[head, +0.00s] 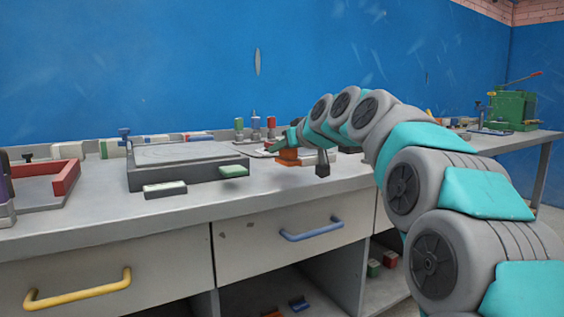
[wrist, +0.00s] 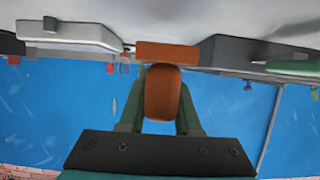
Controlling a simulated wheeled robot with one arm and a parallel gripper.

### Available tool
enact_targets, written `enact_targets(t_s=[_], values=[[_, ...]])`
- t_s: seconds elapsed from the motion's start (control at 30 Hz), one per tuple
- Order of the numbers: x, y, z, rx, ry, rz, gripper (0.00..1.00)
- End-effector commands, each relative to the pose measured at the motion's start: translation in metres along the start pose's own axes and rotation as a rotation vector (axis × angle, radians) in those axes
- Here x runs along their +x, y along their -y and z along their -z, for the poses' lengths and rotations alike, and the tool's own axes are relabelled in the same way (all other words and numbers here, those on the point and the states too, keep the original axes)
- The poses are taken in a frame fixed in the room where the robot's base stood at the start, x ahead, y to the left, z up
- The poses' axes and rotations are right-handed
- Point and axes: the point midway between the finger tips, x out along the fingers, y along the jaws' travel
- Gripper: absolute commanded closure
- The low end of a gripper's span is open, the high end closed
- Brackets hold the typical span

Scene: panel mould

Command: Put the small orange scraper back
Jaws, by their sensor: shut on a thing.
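The small orange scraper shows large in the wrist view, with a rounded brown-orange handle (wrist: 163,97) and a flat orange bar (wrist: 167,52) across its far end. My gripper (wrist: 162,85) has its green fingers closed on both sides of the handle. In the head view, my gripper (head: 284,142) is over the bench right of the grey mould (head: 190,175), with the orange scraper (head: 289,158) under it. I cannot tell whether the scraper touches the bench. My arm hides part of the bench behind it.
A green-topped block (head: 234,171) is at the mould's front right corner. A pale block (head: 165,189) lies before the mould. Several coloured-handled tools (head: 255,127) stand behind. A red-edged tray (head: 62,182) is at left, and a green press (head: 512,108) at far right. The front bench strip is clear.

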Motion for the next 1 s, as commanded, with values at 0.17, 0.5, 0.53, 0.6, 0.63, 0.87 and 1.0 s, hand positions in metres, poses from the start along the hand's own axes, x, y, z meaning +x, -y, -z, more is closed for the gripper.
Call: enact_targets(t_s=[0.17,0.5,0.53,0.6,0.63,0.87,1.0], values=[[0.006,0.001,-0.015,0.003,0.006,0.004,1.0],[0.014,0.001,-0.033,0.001,0.003,0.002,1.0],[0.014,0.001,-0.033,0.001,0.003,0.002,1.0],[0.014,0.001,-0.033,0.001,0.002,0.002,1.0],[0.014,0.001,-0.034,0.001,0.002,0.002,1.0],[0.015,0.001,-0.035,0.0,0.002,0.001,0.56],[0.015,0.001,-0.035,0.001,0.002,0.001,0.4]])
